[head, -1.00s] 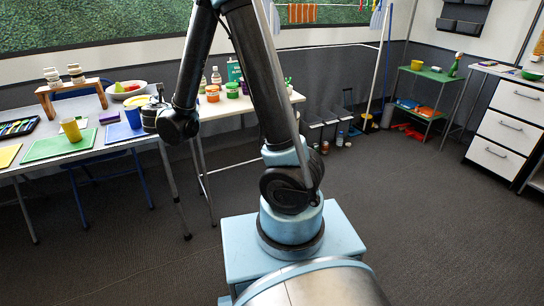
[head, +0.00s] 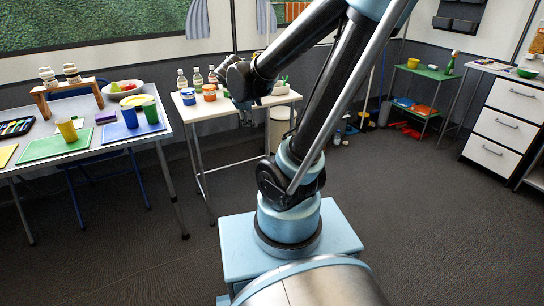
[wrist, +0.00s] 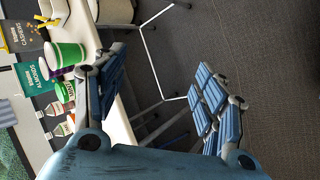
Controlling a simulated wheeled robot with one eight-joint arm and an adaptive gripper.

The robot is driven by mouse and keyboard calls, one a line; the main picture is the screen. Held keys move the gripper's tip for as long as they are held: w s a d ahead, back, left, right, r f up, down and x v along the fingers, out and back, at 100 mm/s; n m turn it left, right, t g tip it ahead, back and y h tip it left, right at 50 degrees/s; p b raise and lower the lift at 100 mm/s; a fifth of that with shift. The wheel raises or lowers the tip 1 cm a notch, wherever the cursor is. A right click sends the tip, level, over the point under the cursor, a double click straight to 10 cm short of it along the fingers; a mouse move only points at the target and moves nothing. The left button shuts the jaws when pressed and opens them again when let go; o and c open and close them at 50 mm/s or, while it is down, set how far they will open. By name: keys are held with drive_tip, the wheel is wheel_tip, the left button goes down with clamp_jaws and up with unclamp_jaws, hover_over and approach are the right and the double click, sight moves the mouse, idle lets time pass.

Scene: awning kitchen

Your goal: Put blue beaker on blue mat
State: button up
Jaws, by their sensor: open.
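The blue beaker (head: 130,117) stands upright on the left table in the head view. Its base appears to rest on the blue mat (head: 118,136). A green beaker (head: 151,112) stands just right of it, near the mat's right edge. My gripper (head: 243,108) is at the small white table, well right of the blue beaker and apart from it. It is partly hidden by its dark wrist. In the wrist view my gripper (wrist: 155,88) is open, with nothing between its fingers. The blue beaker is not identifiable in that view.
A yellow beaker (head: 67,129) stands on the green mat (head: 45,147). A purple block (head: 106,117) and a fruit bowl (head: 112,93) are behind. The small table holds orange (head: 209,92) and blue (head: 188,96) jars and bottles. A green-and-white container (wrist: 66,55) is near one finger.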

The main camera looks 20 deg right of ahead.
drive_tip(key=s+d+f+m+g+y, duration=0.1)
drive_tip(key=s+f+m+g+y, duration=0.1)
drive_tip(key=s+m, duration=0.4)
drive_tip(key=s+d+f+m+g+y, duration=0.1)
drive_tip(key=s+f+m, duration=0.3)
drive_tip(key=s, duration=1)
drive_tip(key=shift+s+d+f+m+g+y, duration=0.25)
drive_tip(key=shift+s+m+g+y, duration=0.15)
drive_tip(key=shift+m+g, duration=0.55)
